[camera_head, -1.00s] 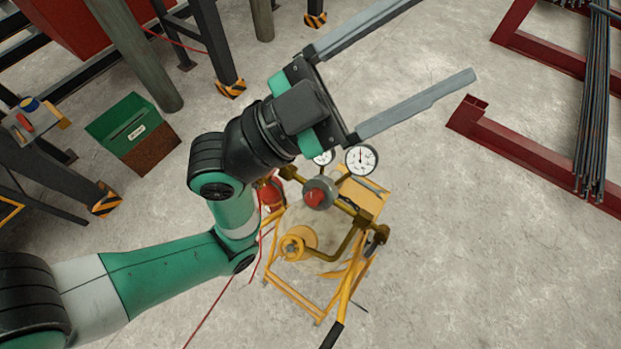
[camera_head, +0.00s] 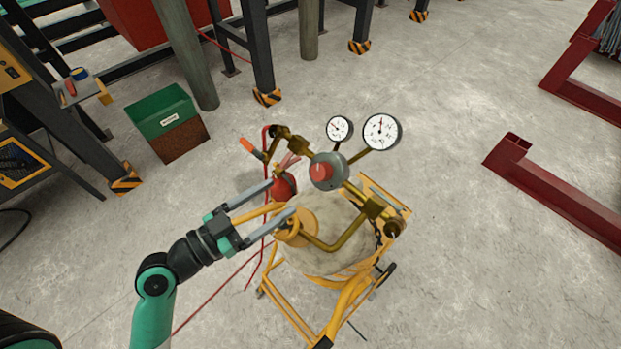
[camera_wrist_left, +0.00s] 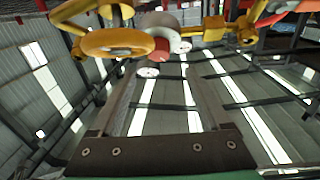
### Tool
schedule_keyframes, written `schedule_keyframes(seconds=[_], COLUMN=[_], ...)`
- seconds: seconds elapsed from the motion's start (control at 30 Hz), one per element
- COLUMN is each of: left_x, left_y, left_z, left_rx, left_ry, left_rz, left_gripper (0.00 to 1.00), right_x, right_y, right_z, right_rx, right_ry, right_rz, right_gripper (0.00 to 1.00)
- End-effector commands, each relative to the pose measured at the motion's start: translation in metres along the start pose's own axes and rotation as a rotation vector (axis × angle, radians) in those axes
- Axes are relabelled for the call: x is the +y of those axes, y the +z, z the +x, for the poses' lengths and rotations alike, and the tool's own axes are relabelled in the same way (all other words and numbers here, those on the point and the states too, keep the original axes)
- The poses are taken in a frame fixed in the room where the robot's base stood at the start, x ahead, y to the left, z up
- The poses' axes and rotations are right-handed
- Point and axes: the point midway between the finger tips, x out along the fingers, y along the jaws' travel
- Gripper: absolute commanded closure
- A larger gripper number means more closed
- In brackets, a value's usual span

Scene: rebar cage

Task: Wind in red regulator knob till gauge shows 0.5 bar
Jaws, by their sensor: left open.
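The red regulator knob (camera_head: 320,171) sits on the front of a round grey regulator body on brass pipework, above a yellow cylinder cart. Two white gauges, a small one (camera_head: 339,129) and a larger one (camera_head: 381,132), stand behind it; their readings are too small to tell. My left gripper (camera_head: 282,198) is open and empty, left of and below the knob and apart from it. Its fingers point towards the cylinder's yellow handwheel (camera_head: 297,228). In the left wrist view the open fingers (camera_wrist_left: 162,68) point towards the handwheel (camera_wrist_left: 117,43) and regulator. My right gripper is not in view.
The yellow cart (camera_head: 288,297) carries a pale cylinder and a brass valve. A red hose (camera_head: 223,282) runs across the floor. A green box (camera_head: 167,122) stands at the left, and a red steel frame (camera_head: 560,195) at the right.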

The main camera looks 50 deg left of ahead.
Motion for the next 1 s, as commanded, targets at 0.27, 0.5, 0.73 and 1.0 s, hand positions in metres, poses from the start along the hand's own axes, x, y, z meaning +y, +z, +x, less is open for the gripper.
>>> schedule_keyframes(seconds=[0.27, 0.5, 0.73, 1.0], left_x=[0.002, 0.001, 0.001, 0.001], left_y=[-0.004, -0.002, -0.001, -0.001], left_z=[0.061, 0.093, 0.097, 0.096], left_rx=[0.006, 0.005, 0.005, 0.005], left_ry=[0.004, 0.000, -0.001, -0.001], left_rz=[-0.002, -0.001, -0.001, -0.001], left_gripper=[0.20, 0.20, 0.20, 0.56], right_x=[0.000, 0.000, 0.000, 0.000], right_y=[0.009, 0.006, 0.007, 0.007], right_z=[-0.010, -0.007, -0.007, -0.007], right_rx=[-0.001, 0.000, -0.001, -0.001], right_ry=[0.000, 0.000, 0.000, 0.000], right_rz=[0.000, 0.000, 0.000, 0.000], right_gripper=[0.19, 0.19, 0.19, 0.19])
